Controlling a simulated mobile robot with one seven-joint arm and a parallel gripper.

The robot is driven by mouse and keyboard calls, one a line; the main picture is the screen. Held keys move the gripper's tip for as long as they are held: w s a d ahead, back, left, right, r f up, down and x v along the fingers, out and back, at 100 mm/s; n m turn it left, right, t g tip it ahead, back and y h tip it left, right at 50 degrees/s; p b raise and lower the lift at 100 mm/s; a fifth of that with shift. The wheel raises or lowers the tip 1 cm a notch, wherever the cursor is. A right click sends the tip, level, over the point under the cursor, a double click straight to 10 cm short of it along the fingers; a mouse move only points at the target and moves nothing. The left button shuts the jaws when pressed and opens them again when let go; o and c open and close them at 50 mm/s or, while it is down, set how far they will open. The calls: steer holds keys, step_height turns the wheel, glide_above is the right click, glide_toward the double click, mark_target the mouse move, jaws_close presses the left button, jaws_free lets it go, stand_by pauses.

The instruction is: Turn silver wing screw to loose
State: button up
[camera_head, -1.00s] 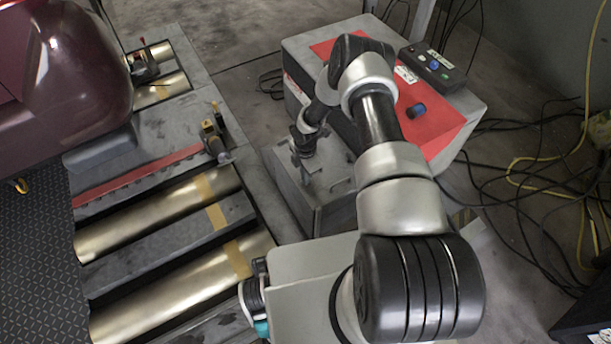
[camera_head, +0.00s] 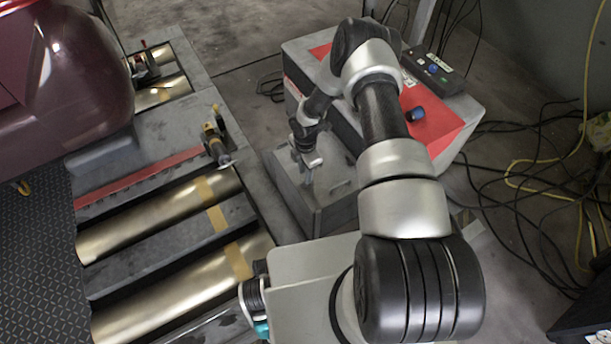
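My gripper (camera_head: 308,168) is at the end of my arm, low over the grey metal box (camera_head: 335,201) beside the red-topped cabinet. It is small in the picture, and I cannot tell whether its fingers are open or shut. I cannot make out a silver wing screw for certain. A yellow and dark clamp-like fitting (camera_head: 214,139) stands on the roller bed, left of my gripper and apart from it. A small bright metal part (camera_head: 226,161) shows at its lower end.
A red-topped cabinet (camera_head: 455,120) with a black button box (camera_head: 432,72) stands behind my arm. Cables (camera_head: 520,190) cover the floor at right.

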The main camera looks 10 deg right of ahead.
step_height(320, 180, up, 13)
steer(key=p, duration=0.3)
stand_by(0.4)
steer(key=s+d+r+m+t+h, duration=0.1)
steer(key=s+r+m, duration=0.15)
steer(key=r, duration=0.85)
steer(key=s+d+r+m+t, duration=0.15)
steer(key=r+m, duration=0.25)
steer(key=r, duration=0.7)
steer(key=s+d+r+m+h, duration=0.1)
steer(key=r+m, duration=0.3)
steer(key=r, duration=0.8)
steer(key=s+a+r+m+t+y+p, duration=0.1)
steer(key=s+a+r+m+t, duration=0.1)
steer(key=s+r+m, duration=0.65)
steer(key=s+a+r+m+t+y, duration=0.1)
steer(key=s+r+m, duration=0.35)
steer(key=s, duration=0.75)
step_height(320, 180, up, 24)
steer(key=n+p, duration=0.2)
steer(key=p, duration=2)
